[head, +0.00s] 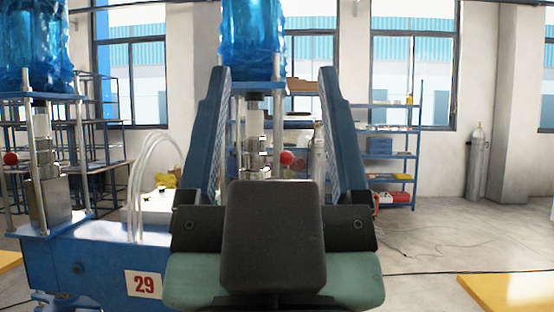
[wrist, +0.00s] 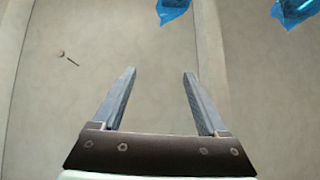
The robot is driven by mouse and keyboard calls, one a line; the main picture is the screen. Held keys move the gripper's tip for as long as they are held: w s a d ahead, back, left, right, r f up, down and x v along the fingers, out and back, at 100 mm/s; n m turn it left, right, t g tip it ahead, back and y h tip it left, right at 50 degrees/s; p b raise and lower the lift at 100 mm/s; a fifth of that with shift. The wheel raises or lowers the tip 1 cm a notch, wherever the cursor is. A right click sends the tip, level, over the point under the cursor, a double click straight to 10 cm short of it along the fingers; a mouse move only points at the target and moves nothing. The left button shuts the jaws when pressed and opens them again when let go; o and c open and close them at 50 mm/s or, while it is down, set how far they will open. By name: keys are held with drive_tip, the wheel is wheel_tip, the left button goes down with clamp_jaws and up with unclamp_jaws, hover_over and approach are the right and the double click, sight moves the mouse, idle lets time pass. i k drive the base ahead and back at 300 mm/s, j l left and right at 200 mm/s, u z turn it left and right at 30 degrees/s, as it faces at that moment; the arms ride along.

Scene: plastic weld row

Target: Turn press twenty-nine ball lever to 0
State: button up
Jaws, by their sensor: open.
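A red ball (head: 10,158) shows at the left side of that press. Another red ball (head: 286,157) shows beside a second press (head: 255,150), seen between my fingers; I cannot tell for sure which ball belongs to press 29. My gripper (head: 273,72) is open and empty. In the wrist view (wrist: 158,72) no lever shows between its fingers.
Blue plastic (wrist: 172,10) shows at the top of the wrist view. A blue shelf rack (head: 388,155) and a grey gas cylinder (head: 476,165) stand against the back wall. A yellow surface (head: 510,290) lies at the lower right. Cables cross the otherwise bare floor at right.

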sight(250, 161)
drive_tip(key=l, duration=0.6)
drive_tip(key=i+l, duration=0.15)
drive_tip(key=l, duration=0.25)
drive_tip(key=i+l+u, duration=0.15)
drive_tip(key=l, duration=0.25)
drive_tip(key=i+l, duration=0.2)
drive_tip(key=l, duration=0.2)
drive_tip(key=i+l+u, duration=0.1)
drive_tip(key=l, duration=0.35)
drive_tip(key=i+l+u, duration=0.1)
drive_tip(key=l, duration=0.3)
drive_tip(key=i+j, duration=0.15)
drive_tip(key=i, duration=0.25)
drive_tip(key=i+j+u, duration=0.1)
drive_tip(key=i, duration=0.35)
drive_tip(key=i+j, duration=0.25)
drive_tip(key=i, duration=0.15)
